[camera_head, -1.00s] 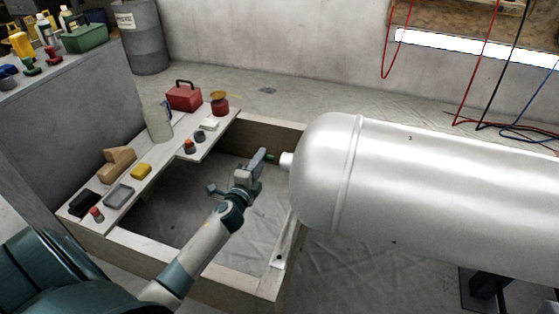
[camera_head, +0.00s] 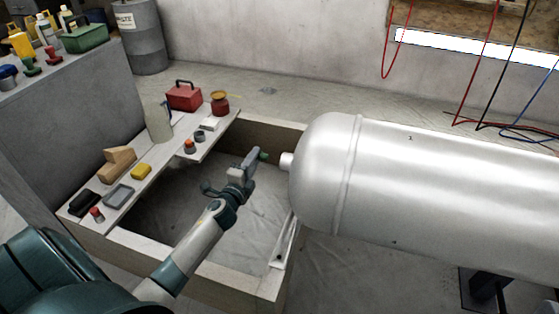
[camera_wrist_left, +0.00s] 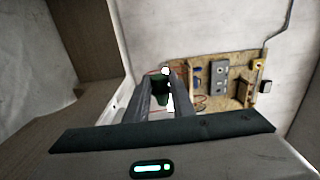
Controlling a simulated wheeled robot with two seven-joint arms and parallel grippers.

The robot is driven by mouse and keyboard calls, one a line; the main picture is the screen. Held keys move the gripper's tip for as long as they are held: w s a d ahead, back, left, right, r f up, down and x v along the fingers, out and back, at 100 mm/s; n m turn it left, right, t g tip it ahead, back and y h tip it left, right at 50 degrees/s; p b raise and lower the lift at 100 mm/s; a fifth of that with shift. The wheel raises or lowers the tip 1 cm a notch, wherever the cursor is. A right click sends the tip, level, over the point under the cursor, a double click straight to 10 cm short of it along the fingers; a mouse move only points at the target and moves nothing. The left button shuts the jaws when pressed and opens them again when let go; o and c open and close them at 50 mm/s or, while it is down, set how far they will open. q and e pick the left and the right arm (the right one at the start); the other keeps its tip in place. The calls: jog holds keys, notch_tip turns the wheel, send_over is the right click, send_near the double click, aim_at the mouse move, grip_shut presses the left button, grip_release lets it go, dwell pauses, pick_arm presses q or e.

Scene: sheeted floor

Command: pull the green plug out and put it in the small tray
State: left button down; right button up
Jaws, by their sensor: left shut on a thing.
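The green plug (camera_head: 263,156) is between the fingertips of my left gripper (camera_head: 257,158), in the middle of the head view. A small gap shows between the plug and the pale nozzle (camera_head: 286,160) on the end of the white tank (camera_head: 325,165). In the left wrist view the dark green plug (camera_wrist_left: 160,92) shows between the two fingers (camera_wrist_left: 158,97). The small grey tray (camera_head: 118,195) lies on the white shelf board, left of and nearer than my gripper. My right gripper is not in view.
The shelf board (camera_head: 127,214) also bears a yellow block (camera_head: 141,172), wooden blocks (camera_head: 116,163), a dark object (camera_head: 83,203), a red-capped jar (camera_head: 97,215) and a pale jug (camera_head: 158,122). A wooden frame (camera_head: 195,285) surrounds the sheeted floor. The tank fills the right side.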

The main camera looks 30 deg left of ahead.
pick_arm(q)
jog(key=shift+s+a, duration=0.25)
jog(key=shift+a, duration=0.8)
